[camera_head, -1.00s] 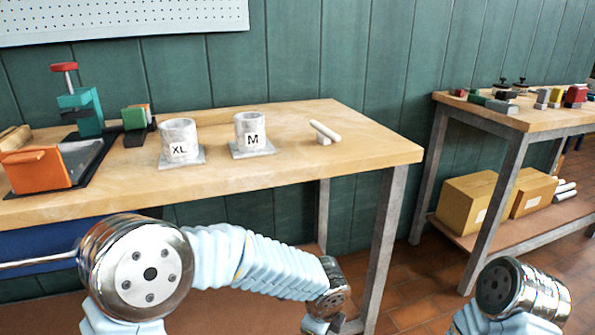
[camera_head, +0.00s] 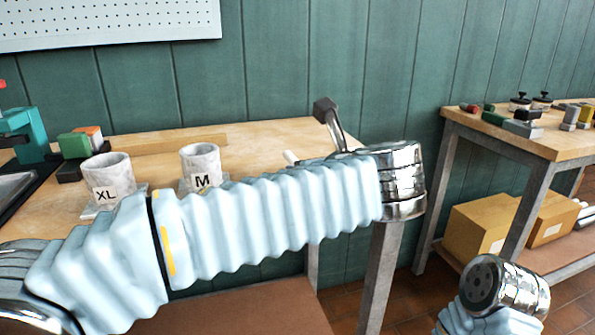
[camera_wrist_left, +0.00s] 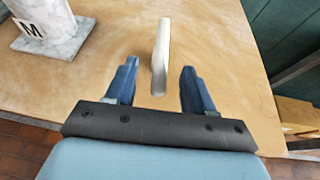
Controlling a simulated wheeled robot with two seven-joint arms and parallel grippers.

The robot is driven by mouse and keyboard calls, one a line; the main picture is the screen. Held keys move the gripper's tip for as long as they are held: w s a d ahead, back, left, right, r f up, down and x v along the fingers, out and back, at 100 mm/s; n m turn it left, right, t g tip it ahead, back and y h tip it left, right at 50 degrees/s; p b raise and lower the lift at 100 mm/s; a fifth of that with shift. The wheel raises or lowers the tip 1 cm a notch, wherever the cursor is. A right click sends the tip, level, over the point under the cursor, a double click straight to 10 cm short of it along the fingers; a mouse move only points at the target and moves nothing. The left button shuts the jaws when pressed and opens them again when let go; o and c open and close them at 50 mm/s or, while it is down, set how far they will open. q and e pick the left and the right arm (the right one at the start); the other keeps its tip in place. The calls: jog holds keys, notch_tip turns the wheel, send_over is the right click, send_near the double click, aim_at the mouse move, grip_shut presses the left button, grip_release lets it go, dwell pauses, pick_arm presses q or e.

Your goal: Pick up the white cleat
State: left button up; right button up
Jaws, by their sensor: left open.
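The white cleat (camera_wrist_left: 161,48) lies on the wooden table in the left wrist view, its long side pointing away from me. In the head view only a small white end of the cleat (camera_head: 290,157) shows above my left arm; the rest is hidden. My left gripper (camera_wrist_left: 160,68) is open, with its two blue fingers pointing at the table. The cleat's near end appears between the fingers, and nothing is gripped. I cannot tell the exact height of the fingers above it. My right gripper is out of view; only part of that arm shows at the lower right.
Grey holders marked XL (camera_head: 109,180) and M (camera_head: 200,165) stand left of the cleat; the M holder (camera_wrist_left: 48,25) also shows at the wrist view's upper left. The table (camera_wrist_left: 225,60) is clear around the cleat. A second table (camera_head: 540,140) stands at the right.

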pick_arm(q)
jog(key=x, duration=0.5)
jog(key=shift+w+a+r, duration=0.1)
jog(key=shift+w, duration=0.15)
grip_shut()
